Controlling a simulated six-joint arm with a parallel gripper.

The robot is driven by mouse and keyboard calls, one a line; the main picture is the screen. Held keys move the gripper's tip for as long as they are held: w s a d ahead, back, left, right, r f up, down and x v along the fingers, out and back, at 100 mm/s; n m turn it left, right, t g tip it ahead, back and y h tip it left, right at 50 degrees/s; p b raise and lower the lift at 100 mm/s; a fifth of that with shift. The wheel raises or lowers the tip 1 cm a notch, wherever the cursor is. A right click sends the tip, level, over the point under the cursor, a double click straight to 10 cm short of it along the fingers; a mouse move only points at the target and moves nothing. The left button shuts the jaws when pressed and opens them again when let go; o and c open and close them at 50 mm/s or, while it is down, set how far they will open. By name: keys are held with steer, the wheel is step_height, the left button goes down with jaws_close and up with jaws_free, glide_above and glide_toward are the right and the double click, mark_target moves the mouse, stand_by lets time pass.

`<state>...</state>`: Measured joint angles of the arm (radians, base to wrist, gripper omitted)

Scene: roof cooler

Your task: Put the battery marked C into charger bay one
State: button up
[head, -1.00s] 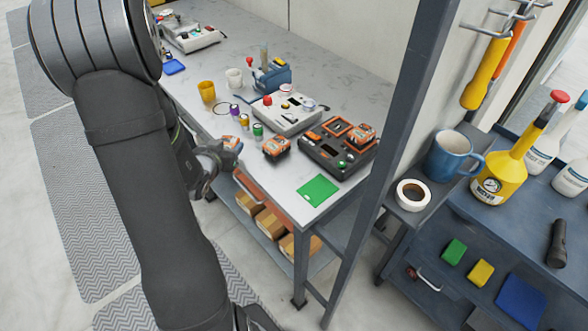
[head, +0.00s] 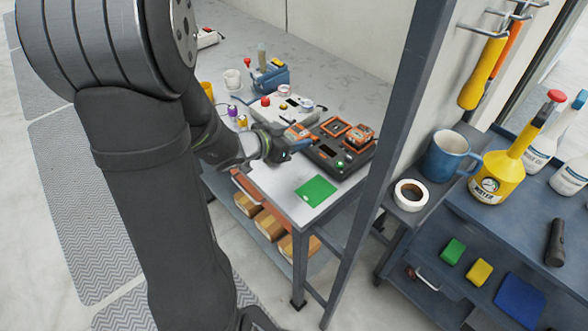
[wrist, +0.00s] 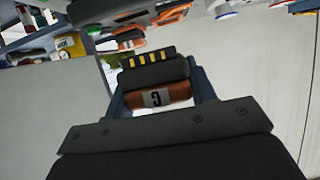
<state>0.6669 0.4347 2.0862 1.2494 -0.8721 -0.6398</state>
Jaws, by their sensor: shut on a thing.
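In the wrist view my gripper (wrist: 155,100) is shut on an orange and black battery marked C (wrist: 158,97), whose row of gold contacts faces away from the palm. In the head view my gripper (head: 288,141) holds the orange-topped battery (head: 298,131) at the left edge of the dark charger (head: 323,160). I cannot tell whether the battery touches the charger. The charger has an orange-framed bay (head: 335,126) at the back, and another orange battery (head: 361,135) sits at its right. The bay numbers are too small to read.
A green card (head: 316,190) lies on the bench in front of the charger. A pale grey box with a red knob (head: 284,110) stands behind my gripper. A dark upright post (head: 375,160) rises right of the bench. Bare bench top lies beside the green card.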

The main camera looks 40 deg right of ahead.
mark_target(293, 171)
steer(key=shift+f, duration=4.75)
steer(key=shift+f, duration=0.15)
steer(key=o, duration=1.3)
steer(key=shift+a, duration=0.1)
steer(key=v, duration=1.6)
steer(key=shift+a+r, duration=0.15)
steer(key=shift+r, duration=0.15)
steer(key=shift+a+r, duration=0.1)
steer(key=shift+a, duration=0.25)
steer(key=shift+c, duration=1)
